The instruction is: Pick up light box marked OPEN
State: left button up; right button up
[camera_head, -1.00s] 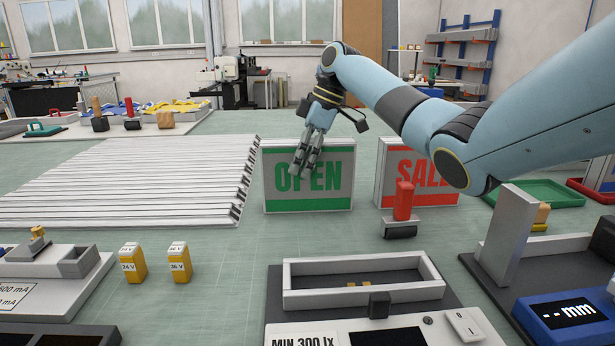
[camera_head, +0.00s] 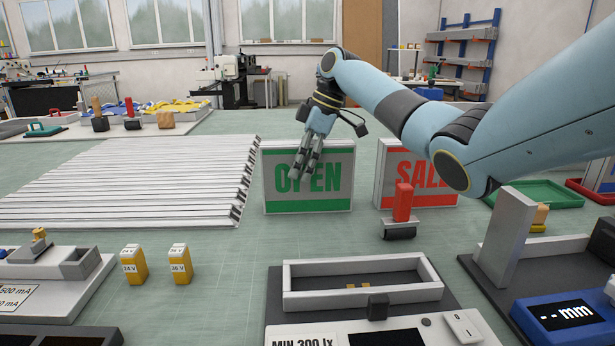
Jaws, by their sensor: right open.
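The light box marked OPEN (camera_head: 335,190) stands upright on the green table, with a grey face, green bands and green letters. My right gripper (camera_head: 304,172) hangs in front of its face or above it, its fingers pointing down and covering part of the letters. The fingers are open and nothing shows between them. I cannot tell whether they touch the box. A second light box marked SALE (camera_head: 388,172) stands to the right, partly hidden by my right arm. My left gripper is not in view.
A red-handled tool (camera_head: 403,203) stands before the SALE box. A test station with a white-walled tray (camera_head: 363,297) is at the front. Two yellow blocks (camera_head: 133,264) stand front left. White profiles (camera_head: 120,185) lie left of the OPEN box. Bare table lies before the OPEN box.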

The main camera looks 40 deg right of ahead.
grip_shut()
dwell(0.4)
